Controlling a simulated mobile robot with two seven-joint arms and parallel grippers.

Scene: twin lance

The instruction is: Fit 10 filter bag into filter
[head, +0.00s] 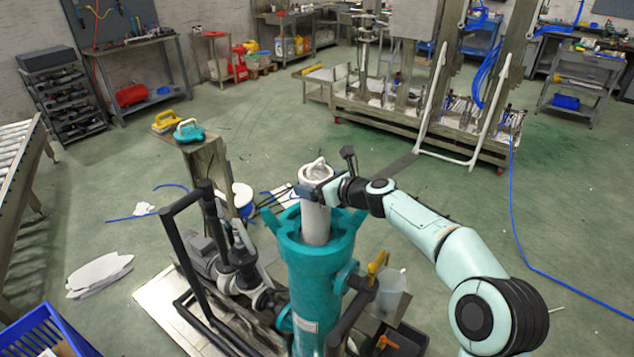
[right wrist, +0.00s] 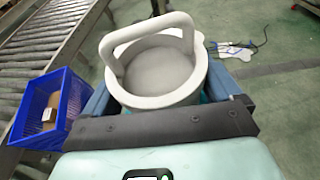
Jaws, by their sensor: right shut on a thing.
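The filter bag (head: 316,222) is a pale grey upright cylinder with a white collar and a loop handle. Its lower end is within the open mouth of the teal filter housing (head: 315,270), and the bottom is hidden. My right gripper (head: 312,190) is shut on the bag just under its collar, above the housing's rim. In the right wrist view the bag's round collar and handle (right wrist: 152,70) sit between the two blue-grey fingers of my right gripper (right wrist: 160,98). My left gripper is not in view.
Dark pipes and a pump (head: 245,270) stand left of the housing. A yellow-handled valve (head: 377,264) and a clear jug (head: 391,290) are at its right. A post (head: 207,165) holds yellow and teal handled tools. A blue crate (head: 45,335) is at front left.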

